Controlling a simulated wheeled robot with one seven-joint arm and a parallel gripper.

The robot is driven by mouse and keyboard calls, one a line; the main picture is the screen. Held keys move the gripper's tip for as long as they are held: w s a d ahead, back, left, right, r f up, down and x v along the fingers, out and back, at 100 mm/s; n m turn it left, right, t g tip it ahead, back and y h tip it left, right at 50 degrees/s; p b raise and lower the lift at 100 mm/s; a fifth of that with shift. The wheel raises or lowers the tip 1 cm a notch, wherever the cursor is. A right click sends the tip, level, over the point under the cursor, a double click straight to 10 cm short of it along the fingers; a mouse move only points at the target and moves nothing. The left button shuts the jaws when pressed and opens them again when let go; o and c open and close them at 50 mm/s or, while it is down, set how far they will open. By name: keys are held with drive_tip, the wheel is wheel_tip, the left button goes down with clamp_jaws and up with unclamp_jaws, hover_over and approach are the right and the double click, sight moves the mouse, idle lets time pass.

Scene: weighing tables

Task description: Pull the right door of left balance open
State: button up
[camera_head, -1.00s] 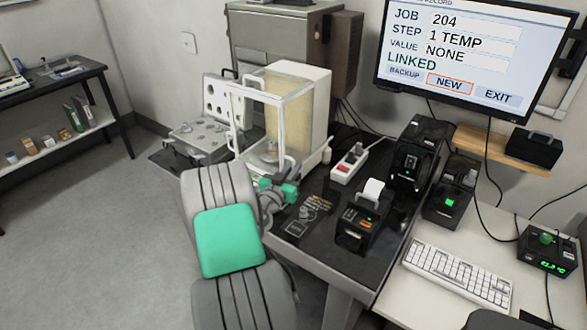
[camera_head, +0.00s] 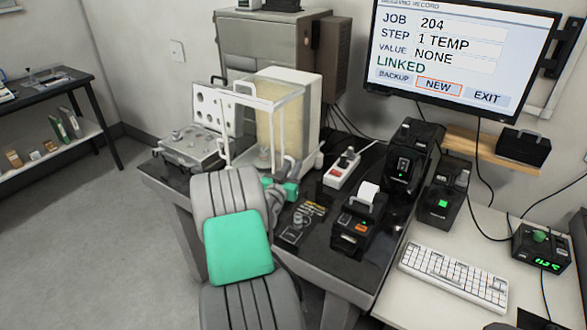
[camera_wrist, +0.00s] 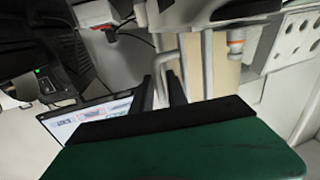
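The left balance (camera_head: 289,100) is a white-framed glass draught-shield box with a cream back, on the dark weighing table. My gripper (camera_head: 284,188) is at its lower right front, mostly hidden behind my own arm in the head view. In the wrist view, my gripper's two dark fingers (camera_wrist: 162,91) lie close on either side of a pale looped handle (camera_wrist: 165,62). I cannot tell whether they press on it. The balance's pale frame posts (camera_wrist: 207,62) stand behind the handle. The right door's opening is not clear in either view.
A power strip (camera_head: 342,168), a small printer (camera_head: 357,224) and a black device (camera_head: 411,155) stand right of the balance. An open case (camera_head: 207,125) is on its left. A keyboard (camera_head: 455,276) lies on the white table. Open floor (camera_head: 90,240) is at the left.

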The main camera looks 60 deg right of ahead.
drive_tip(key=s+a+b, duration=0.1)
drive_tip(key=a+b, duration=0.1)
drive_tip(key=a, duration=0.5)
drive_tip(key=shift+a, duration=0.4)
